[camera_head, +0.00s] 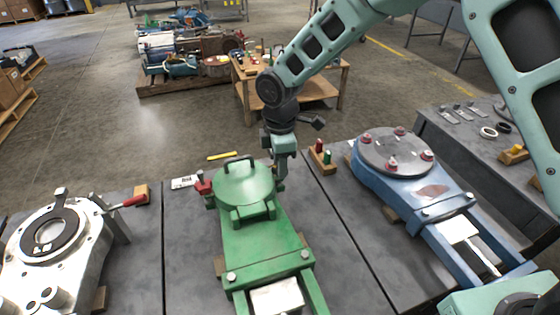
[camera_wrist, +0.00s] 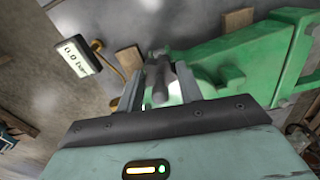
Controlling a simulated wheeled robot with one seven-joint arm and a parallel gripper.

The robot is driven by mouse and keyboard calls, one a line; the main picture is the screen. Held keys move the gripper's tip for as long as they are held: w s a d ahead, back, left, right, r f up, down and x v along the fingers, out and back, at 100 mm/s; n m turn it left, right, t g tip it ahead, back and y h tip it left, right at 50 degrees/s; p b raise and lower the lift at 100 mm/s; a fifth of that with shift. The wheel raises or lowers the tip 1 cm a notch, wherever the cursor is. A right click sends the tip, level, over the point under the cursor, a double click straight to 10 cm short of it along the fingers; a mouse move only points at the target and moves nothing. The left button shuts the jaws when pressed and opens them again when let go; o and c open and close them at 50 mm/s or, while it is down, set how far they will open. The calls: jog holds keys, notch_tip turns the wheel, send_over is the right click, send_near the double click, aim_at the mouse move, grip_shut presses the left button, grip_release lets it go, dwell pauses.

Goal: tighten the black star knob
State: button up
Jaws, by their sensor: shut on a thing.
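My gripper (camera_head: 281,178) reaches down at the right side of the green housing (camera_head: 240,235), beside its round lid (camera_head: 244,182). In the wrist view my gripper (camera_wrist: 160,88) has its two fingers shut on a small dark part, which I take to be the black star knob (camera_wrist: 159,80). The fingers hide much of the knob, so its lobes and how far it is turned are not clear. The green housing also shows in the wrist view (camera_wrist: 240,62). In the head view the knob is hidden by my gripper.
A display (camera_wrist: 77,57) reading about 0.0 bar shows in the wrist view. A red-handled fitting (camera_head: 202,186) is on the housing's left. A blue housing (camera_head: 410,185) stands right, a silver one (camera_head: 45,250) left.

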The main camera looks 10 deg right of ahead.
jog(key=shift+m, duration=0.3)
jog(key=m+p, duration=0.1)
jog(key=m, duration=0.2)
jog(key=shift+r, duration=0.1)
jog(key=m+p, duration=0.1)
jog(key=m, duration=0.3)
jog(key=shift+m, duration=0.3)
jog(key=m+p, duration=0.1)
jog(key=m, duration=0.3)
jog(key=shift+p, duration=0.3)
jog(key=shift+m+p, duration=0.35)
jog(key=shift+m, duration=1.25)
jog(key=o, duration=1)
